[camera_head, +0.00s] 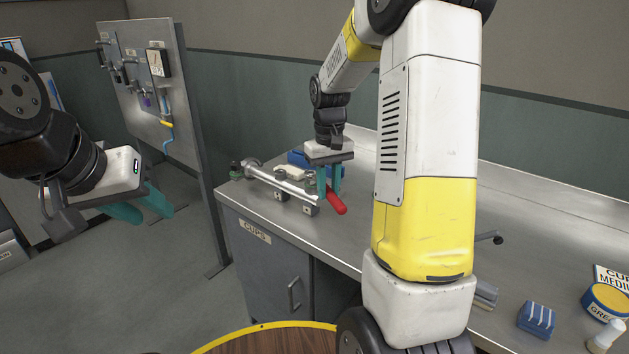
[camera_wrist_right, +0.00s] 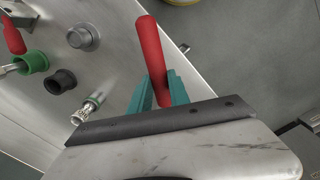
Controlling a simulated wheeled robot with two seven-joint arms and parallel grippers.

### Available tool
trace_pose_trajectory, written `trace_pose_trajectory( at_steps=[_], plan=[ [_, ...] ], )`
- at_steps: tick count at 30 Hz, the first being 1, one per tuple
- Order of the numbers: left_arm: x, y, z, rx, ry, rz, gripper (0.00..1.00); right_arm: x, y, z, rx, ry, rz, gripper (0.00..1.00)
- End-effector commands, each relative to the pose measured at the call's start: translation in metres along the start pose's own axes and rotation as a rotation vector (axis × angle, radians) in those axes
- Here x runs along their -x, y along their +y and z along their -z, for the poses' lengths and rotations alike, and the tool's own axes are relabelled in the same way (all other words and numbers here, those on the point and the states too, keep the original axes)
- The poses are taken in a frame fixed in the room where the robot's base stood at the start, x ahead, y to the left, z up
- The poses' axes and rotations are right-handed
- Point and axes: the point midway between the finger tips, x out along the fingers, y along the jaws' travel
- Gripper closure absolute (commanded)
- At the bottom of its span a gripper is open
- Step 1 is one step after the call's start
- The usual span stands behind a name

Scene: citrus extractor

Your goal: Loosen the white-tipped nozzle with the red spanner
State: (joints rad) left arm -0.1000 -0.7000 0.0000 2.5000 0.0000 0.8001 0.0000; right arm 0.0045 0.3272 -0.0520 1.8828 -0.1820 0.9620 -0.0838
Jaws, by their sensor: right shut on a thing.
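My right gripper (camera_head: 329,180) is shut on the red spanner (camera_head: 335,202), whose red handle sticks out below the teal fingers. In the right wrist view the red handle (camera_wrist_right: 151,48) passes between the fingers (camera_wrist_right: 160,92); the spanner's working end is hidden. A metal pipe assembly (camera_head: 282,184) lies by the gripper on the bench. My left gripper (camera_head: 142,207) is open and empty, away from the bench.
The steel bench (camera_head: 530,238) has a blue item (camera_head: 298,158) behind the pipe. A green fitting (camera_wrist_right: 33,63), black ring (camera_wrist_right: 60,82) and silver ring (camera_wrist_right: 84,37) show in the wrist view. A blue block (camera_head: 536,319) and yellow tin (camera_head: 606,301) stand at right. A tool board (camera_head: 150,90) stands left.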

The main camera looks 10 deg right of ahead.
Motion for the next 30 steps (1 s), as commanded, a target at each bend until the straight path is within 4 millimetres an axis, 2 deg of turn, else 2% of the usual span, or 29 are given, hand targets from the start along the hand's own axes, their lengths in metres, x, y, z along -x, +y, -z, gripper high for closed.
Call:
trace_pose_trajectory(
  at_steps=[14,30],
  plan=[
    [0.000,0.000,0.000,0.000,0.000,0.000,0.64,0.000,0.000,0.000,0.000,0.001,0.000,1.00],
    [0.000,0.000,0.000,0.000,0.000,0.000,0.64,-0.010,0.000,0.001,0.000,0.000,0.000,1.00]
  ],
)
